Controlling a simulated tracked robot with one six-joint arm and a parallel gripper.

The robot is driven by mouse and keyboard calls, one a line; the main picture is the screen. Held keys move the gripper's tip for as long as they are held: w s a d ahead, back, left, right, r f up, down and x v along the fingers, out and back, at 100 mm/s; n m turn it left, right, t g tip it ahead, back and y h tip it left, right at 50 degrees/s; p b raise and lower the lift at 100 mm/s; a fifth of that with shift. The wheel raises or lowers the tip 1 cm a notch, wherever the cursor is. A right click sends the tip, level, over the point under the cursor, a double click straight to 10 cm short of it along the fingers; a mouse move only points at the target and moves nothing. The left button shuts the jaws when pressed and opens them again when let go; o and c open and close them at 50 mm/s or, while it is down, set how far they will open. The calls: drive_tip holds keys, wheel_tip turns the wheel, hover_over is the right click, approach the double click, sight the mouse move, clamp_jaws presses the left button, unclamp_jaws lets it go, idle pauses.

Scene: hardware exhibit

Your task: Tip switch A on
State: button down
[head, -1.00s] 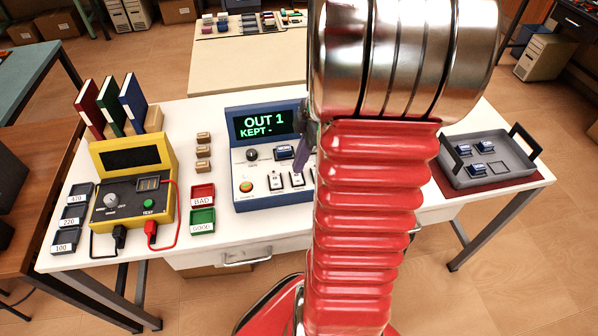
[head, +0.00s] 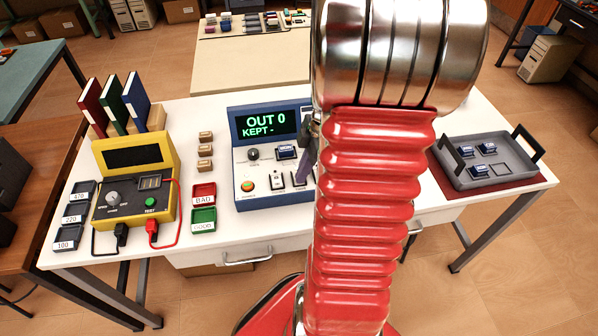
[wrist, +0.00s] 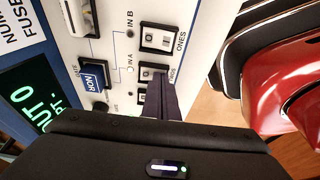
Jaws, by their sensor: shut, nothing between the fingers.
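The blue and white panel (head: 240,165) stands on the white table, its display (head: 267,123) reading "OUT 0" and "KEPT -". A row of small rocker switches runs along its lower front, one (head: 276,181) clear to the left of my gripper. In the wrist view one switch (wrist: 160,39) is fully visible, and my gripper (wrist: 160,84) is at the ones below it, partly covering them. I cannot read which is switch A. My gripper, also in the head view (head: 303,180), is shut and empty, its dark fingers pointing down close to the switches. Contact is unclear.
A blue NOR block (wrist: 93,76) sits in the panel. A yellow tester (head: 135,185), red tray (head: 204,192) and green tray (head: 203,219) stand to the left. A grey tray (head: 488,162) with blue blocks is at the right. My arm hides the panel's right side.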

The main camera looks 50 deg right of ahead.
drive_tip(key=shift+a, duration=0.15)
drive_tip(key=shift+w, duration=0.1)
drive_tip(key=shift+w+d+r, duration=0.2)
drive_tip(key=shift+w+d, duration=0.3)
drive_tip(key=shift+w, duration=0.05)
idle(0.4)
drive_tip(key=shift+r, duration=0.6)
drive_tip(key=s+r, duration=0.3)
drive_tip(key=r, duration=0.9)
drive_tip(key=shift+s+d, duration=0.3)
drive_tip(key=shift+d, duration=0.15)
